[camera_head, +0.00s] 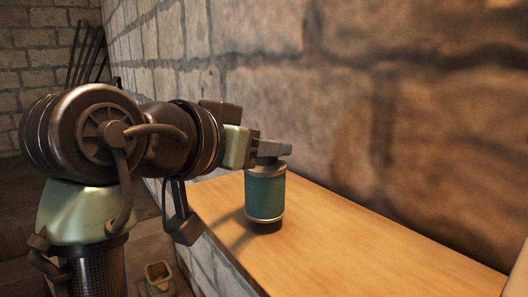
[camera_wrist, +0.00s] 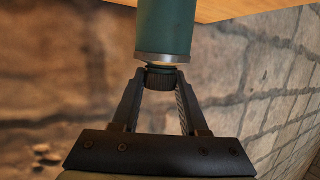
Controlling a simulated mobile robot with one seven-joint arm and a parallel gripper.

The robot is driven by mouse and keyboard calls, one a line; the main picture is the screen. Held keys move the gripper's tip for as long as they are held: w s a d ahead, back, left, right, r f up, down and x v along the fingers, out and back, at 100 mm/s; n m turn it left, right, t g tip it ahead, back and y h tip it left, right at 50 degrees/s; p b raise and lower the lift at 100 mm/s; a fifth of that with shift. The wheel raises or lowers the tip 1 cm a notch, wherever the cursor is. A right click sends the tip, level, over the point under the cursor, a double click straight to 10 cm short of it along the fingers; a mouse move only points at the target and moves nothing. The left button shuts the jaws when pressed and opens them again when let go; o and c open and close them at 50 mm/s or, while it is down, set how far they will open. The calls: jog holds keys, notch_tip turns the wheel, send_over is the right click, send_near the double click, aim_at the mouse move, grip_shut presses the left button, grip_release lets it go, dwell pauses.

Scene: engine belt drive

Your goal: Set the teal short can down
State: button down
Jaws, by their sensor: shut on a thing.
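The teal short can (camera_head: 265,196) is upright over the wooden ledge, with metal bands at its top and bottom. Its shadow lies close under its base; I cannot tell whether the base touches the wood or hangs just above it. My gripper (camera_head: 270,150) is at the can's top, reaching in from the left. In the wrist view the fingers of my gripper (camera_wrist: 162,78) are shut on the dark ribbed cap of the can (camera_wrist: 166,28). The far end of the can is cut off there.
The wooden ledge (camera_head: 340,250) runs along a stone wall (camera_head: 400,130) and is bare to the right of the can. A pale object (camera_head: 518,270) stands at the ledge's right end, partly out of frame. A small open container (camera_head: 158,275) is low down at the left.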

jog(key=shift+w+f, duration=0.15)
jog(key=shift+f, duration=0.7)
jog(key=shift+s+f, duration=0.1)
jog(key=shift+s, duration=0.1)
jog(key=shift+w+f, duration=0.1)
jog(key=shift+f, duration=0.1)
jog(key=shift+c, duration=2.1)
grip_release()
jog(key=shift+r, duration=0.2)
